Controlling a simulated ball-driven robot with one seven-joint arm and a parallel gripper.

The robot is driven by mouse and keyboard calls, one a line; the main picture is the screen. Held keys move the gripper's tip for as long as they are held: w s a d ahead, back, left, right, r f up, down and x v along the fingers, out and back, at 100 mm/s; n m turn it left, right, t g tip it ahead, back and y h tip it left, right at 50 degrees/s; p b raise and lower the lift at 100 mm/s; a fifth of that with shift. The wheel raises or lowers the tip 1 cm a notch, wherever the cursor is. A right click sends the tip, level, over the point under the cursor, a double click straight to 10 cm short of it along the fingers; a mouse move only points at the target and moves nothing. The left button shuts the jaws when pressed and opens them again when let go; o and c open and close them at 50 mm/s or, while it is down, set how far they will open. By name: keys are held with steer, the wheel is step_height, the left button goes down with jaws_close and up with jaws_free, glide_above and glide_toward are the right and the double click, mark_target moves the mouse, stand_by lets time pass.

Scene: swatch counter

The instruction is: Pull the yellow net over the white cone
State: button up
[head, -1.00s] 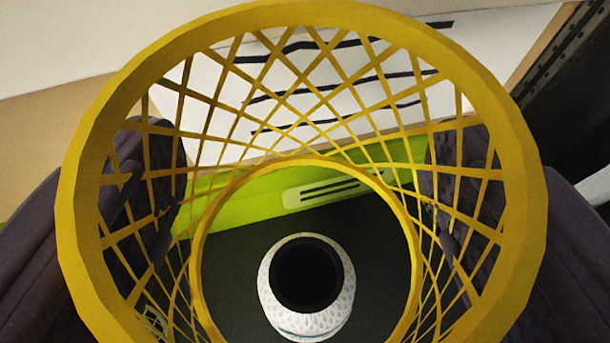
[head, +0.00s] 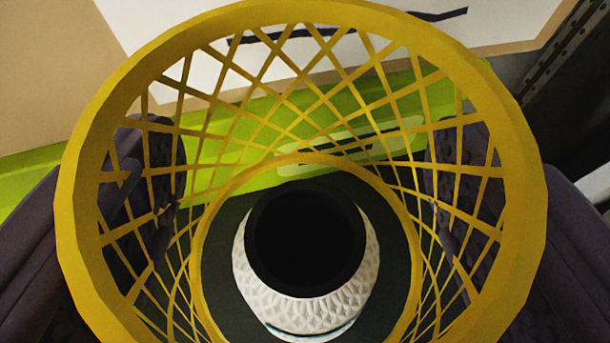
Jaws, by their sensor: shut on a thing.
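The yellow net (head: 83,230) is an open lattice tube with a wide near rim and a narrower far ring (head: 212,215). My gripper (head: 305,200) has a dark padded finger on each side of the net and is shut on it. The white cone (head: 262,285) is textured, with a wide dark opening at its top and a teal line low down. I see it through the net, inside the outline of the far ring. I cannot tell whether the cone's top has entered the ring.
A dark surface (head: 385,205) lies around the cone. Behind it runs a bright green strip (head: 40,172) with a pale striped label. A white sheet with black lines (head: 145,18) is at the back. A dark perforated rail (head: 560,60) stands at the right.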

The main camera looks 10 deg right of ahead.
mark_target(307, 327)
steer(key=shift+f+b, duration=2.9)
steer(key=shift+b, duration=0.15)
steer(key=o, duration=1)
steer(key=shift+b+v, duration=1.05)
steer(key=shift+v, duration=2.8)
steer(key=shift+r, duration=0.1)
steer(key=s+f+n+y+b, duration=0.1)
steer(key=s+f+b, duration=0.2)
steer(key=f+b, duration=0.4)
steer(key=s+d+f+n+t+y+b, duration=0.1)
steer(key=s+f+b, duration=0.3)
steer(key=f+b, duration=0.3)
steer(key=s+d+f+n+t+y+b, duration=0.1)
steer(key=s+f+b, duration=0.2)
steer(key=f+b, duration=0.4)
steer(key=shift+s+y+b, duration=0.25)
steer(key=shift+y+b, duration=0.05)
steer(key=shift+b, duration=3.4)
